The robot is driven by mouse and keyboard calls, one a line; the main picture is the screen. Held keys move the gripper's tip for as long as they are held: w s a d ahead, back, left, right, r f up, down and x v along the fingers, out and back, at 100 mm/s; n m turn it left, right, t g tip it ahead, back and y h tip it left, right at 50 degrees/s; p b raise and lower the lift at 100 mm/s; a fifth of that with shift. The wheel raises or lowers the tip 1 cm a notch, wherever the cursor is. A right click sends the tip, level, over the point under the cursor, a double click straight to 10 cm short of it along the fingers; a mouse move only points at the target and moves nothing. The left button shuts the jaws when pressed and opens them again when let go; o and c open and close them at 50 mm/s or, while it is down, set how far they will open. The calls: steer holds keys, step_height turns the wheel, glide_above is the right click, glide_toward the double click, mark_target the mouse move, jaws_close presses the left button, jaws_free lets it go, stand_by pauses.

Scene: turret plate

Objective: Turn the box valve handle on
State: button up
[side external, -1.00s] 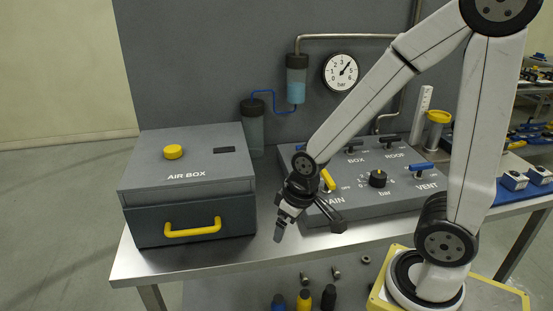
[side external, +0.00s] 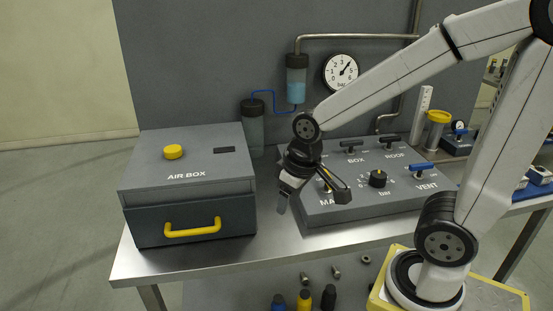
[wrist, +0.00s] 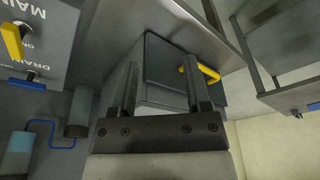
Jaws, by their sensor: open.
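The BOX valve handle (side external: 352,146) is a small black bar on the grey sloped valve panel (side external: 405,204), above its BOX label, lying roughly left to right in the side view. It does not show in the wrist view. My gripper (side external: 312,203) is open and empty, its fingers pointing down over the panel's left end, to the left of and nearer than the BOX handle, apart from it. In the wrist view my gripper (wrist: 161,64) shows two spread dark fingers with nothing between them. The yellow MAIN handle (wrist: 12,42) shows there, but my gripper mostly covers it in the side view.
The black ROOF handle (side external: 390,140), blue VENT handle (side external: 422,167) and black knob (side external: 378,179) stand on the panel. The blue DRAIN handle (wrist: 27,85) is near MAIN. The air box (side external: 188,150) stands left. A gauge (side external: 341,72) and pipes are behind.

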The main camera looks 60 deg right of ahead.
steer(key=w+d+r+m, duration=0.7)
steer(key=w+d+m, duration=0.15)
steer(key=d, duration=0.25)
steer(key=m+g, duration=0.3)
steer(key=m, duration=1.6)
glide_above(352, 141)
step_height(352, 141, down, 3)
steer(key=shift+n, duration=0.25)
step_height(352, 141, down, 4)
steer(key=shift+f, duration=0.75)
steer(key=shift+f, duration=0.1)
steer(key=shift+f, duration=3.75)
